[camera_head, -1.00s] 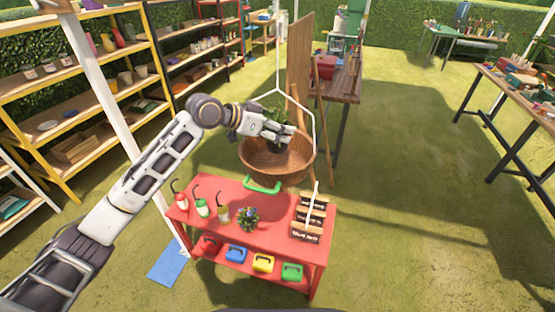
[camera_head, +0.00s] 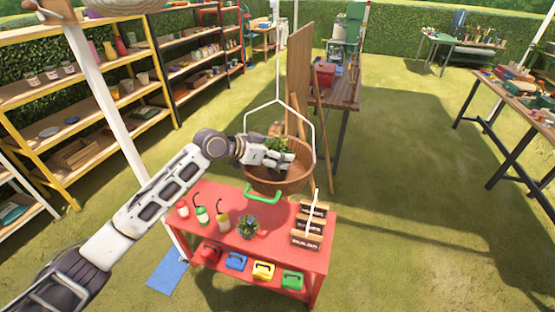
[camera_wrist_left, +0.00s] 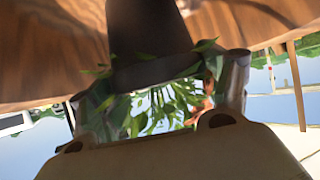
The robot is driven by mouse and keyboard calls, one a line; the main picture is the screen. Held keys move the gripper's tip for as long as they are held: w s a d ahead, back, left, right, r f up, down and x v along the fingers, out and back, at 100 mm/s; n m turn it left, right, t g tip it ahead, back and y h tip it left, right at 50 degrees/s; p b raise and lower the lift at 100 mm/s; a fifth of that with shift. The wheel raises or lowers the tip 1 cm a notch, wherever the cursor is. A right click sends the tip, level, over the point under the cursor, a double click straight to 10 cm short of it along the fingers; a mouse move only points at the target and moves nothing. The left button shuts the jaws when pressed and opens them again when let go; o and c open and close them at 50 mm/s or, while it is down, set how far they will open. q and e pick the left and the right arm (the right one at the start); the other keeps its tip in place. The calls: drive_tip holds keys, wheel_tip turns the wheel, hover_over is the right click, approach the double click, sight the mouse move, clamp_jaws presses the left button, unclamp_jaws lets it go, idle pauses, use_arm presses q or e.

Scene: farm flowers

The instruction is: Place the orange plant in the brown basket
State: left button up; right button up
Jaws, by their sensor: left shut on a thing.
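The brown basket (camera_head: 262,184) hangs from white cords just behind the red table. My left gripper (camera_head: 283,160) is down inside the basket's rim, shut on the plant (camera_head: 276,144), whose green leaves show above the fingers. In the left wrist view the plant's leaves (camera_wrist_left: 165,105) fill the gap between the fingers, with a bit of orange at the right. A dark pot (camera_wrist_left: 145,35) and the basket's brown wall (camera_wrist_left: 50,50) are close around the gripper. Whether the pot touches the basket's bottom cannot be seen. My right gripper is not in view.
A wooden easel-like board (camera_head: 298,75) stands behind the basket.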

use_arm(q)
drive_tip(key=shift+f, duration=1.25)
drive_tip(key=shift+f, duration=0.1)
drive_tip(key=o, duration=1.2)
drive_tip(key=shift+v, duration=0.85)
drive_tip(key=shift+b+v, duration=0.9)
drive_tip(key=shift+v, duration=4.35)
